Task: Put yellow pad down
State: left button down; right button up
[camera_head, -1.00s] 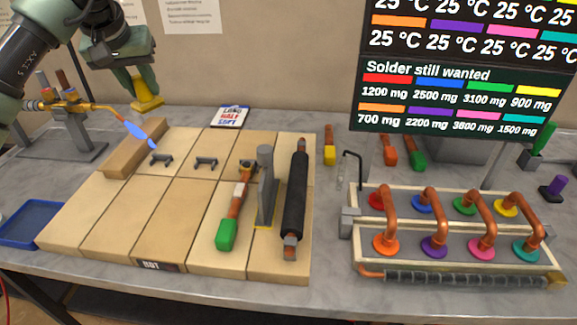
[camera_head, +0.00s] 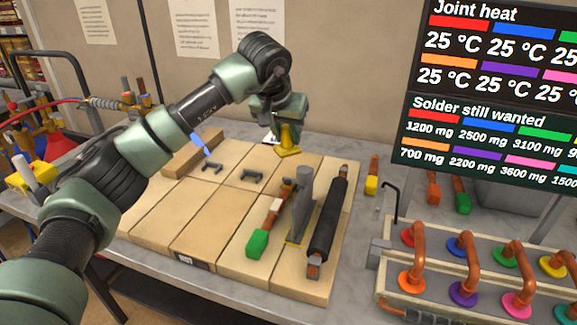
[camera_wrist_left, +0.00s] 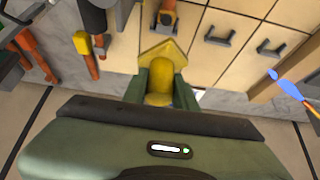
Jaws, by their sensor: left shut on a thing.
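The yellow pad (camera_head: 287,151) has an upright rounded grip and a flat, pointed base. My left gripper (camera_head: 284,128) is shut on its grip at the back edge of the wooden board (camera_head: 205,222). In the left wrist view the pad's base (camera_wrist_left: 166,50) shows beyond my left gripper's fingers (camera_wrist_left: 160,88). The base is at or just over the board's back edge; I cannot tell whether it touches. The sign card at the back is mostly hidden behind the gripper. My right gripper is not in view.
A grey upright tool (camera_head: 301,205), a green-handled tool (camera_head: 258,243) and a black roller (camera_head: 327,215) are on the board's right part. Two dark brackets (camera_head: 252,175) are on its back left. The copper pipe rack (camera_head: 450,285) stands at the right.

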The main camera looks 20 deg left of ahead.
aim_at(285, 147)
pick_arm(q)
notch_tip(285, 147, down, 5)
jog(key=shift+f, duration=0.1)
notch_tip(285, 147, down, 4)
jog(key=shift+s+r+p, duration=0.1)
jog(key=shift+r+p, duration=0.05)
jog(key=shift+p, duration=0.4)
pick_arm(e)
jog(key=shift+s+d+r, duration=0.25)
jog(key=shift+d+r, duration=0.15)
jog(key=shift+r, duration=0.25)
pick_arm(q)
jog(key=shift+f, duration=0.2)
jog(key=c, duration=1.1)
grip_release()
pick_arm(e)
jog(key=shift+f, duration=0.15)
